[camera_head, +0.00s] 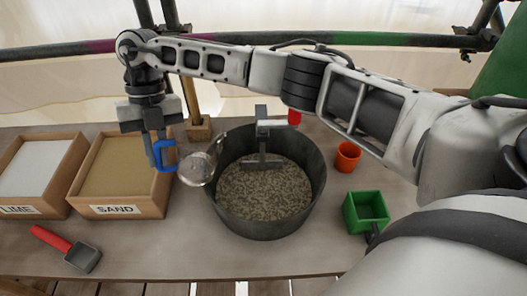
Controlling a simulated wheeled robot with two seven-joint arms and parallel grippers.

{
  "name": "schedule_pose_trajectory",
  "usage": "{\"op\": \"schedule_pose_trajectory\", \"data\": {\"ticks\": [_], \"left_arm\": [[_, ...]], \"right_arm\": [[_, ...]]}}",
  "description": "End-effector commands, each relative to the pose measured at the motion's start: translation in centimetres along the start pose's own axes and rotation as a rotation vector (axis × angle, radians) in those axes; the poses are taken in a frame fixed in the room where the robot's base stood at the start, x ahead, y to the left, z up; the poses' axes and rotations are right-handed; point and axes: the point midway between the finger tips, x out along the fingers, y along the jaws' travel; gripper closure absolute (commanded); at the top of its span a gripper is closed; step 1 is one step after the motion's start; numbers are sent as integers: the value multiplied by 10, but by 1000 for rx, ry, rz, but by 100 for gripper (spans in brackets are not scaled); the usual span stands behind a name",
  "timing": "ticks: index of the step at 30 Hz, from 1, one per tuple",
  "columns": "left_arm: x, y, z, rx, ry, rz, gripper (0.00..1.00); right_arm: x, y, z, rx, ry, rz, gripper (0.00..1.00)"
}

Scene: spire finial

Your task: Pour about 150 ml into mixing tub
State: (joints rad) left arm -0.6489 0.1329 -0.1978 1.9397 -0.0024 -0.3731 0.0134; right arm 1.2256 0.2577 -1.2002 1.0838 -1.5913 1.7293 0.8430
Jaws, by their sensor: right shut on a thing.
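The mixing tub (313,190) is a dark grey round tub in the middle of the table, with a grainy grey-beige mix (262,198) in its bottom. My right arm reaches across from the right, above the tub. My right gripper (157,154) points down left of the tub and is shut on the blue handle of a clear jug (197,169). The jug looks tilted, with its round opening at the tub's left rim. I cannot tell how much liquid is in it, and I see no stream. My left gripper is out of view.
A grey tool (262,143) stands in the tub. Boxes labelled LIME (34,172) and SAND (122,172) stand at the left, with a red-handled scoop (70,248) in front. An orange cup (347,156) and a green square container (366,212) are at the right. The front middle is clear.

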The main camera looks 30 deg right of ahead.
Motion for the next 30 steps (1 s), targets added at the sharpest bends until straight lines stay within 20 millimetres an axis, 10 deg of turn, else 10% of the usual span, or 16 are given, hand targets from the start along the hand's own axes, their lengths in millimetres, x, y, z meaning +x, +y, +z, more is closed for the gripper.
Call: {"op": "schedule_pose_trajectory", "data": {"ticks": [30], "left_arm": [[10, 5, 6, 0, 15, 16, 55]], "right_arm": [[27, 10, 13, 86, 41, -201, 100]]}}
